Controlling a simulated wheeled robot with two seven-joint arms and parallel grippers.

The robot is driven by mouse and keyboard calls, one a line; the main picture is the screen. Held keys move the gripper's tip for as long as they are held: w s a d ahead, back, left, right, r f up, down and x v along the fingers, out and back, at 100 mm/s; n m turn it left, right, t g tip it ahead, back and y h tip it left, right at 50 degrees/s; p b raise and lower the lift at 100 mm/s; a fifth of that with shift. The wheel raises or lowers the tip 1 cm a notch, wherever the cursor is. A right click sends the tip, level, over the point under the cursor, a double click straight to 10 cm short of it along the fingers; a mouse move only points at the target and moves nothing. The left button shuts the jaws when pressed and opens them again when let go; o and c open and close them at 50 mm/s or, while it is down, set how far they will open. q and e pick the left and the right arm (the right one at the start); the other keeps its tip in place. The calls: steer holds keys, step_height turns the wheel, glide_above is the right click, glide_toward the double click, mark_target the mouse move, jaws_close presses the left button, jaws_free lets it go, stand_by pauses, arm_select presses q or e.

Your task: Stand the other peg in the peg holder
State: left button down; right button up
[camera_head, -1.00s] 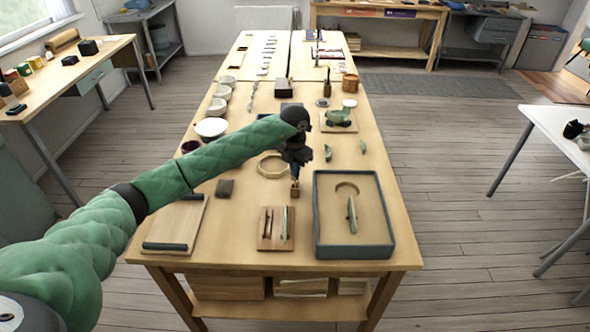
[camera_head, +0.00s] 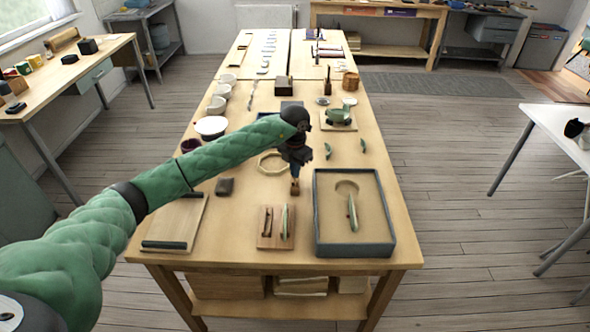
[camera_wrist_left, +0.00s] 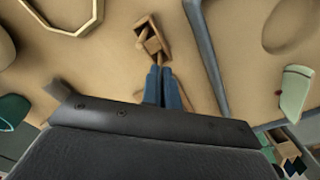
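My left gripper (camera_head: 294,172) points down over the middle of the long table. Its two blue fingers (camera_wrist_left: 161,75) lie close together, with tips right at a small wooden block-like holder (camera_wrist_left: 150,28). The holder also shows just below the fingers in the head view (camera_head: 295,188). A lighter wooden piece (camera_wrist_left: 152,45) shows at the holder's near end, close to the fingertips. I cannot tell whether it is a peg or part of the holder. No peg can be made out clearly between the fingers. My right gripper is out of view.
A grey-rimmed tray (camera_head: 318,215) stands at the right front, beside a small wooden rack (camera_head: 268,240). A pale ring (camera_head: 262,165) and a dark block (camera_head: 225,187) lie to the left. A wooden board (camera_head: 178,220) lies at the left front.

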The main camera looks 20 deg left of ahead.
arm_select(q)
steer(key=shift+f, duration=0.15)
stand_by(0.5)
steer(key=c, duration=1.1)
jaws_free()
steer(key=shift+r+p, duration=0.35)
steer(key=shift+r, duration=2.65)
steer(key=shift+d, duration=0.1)
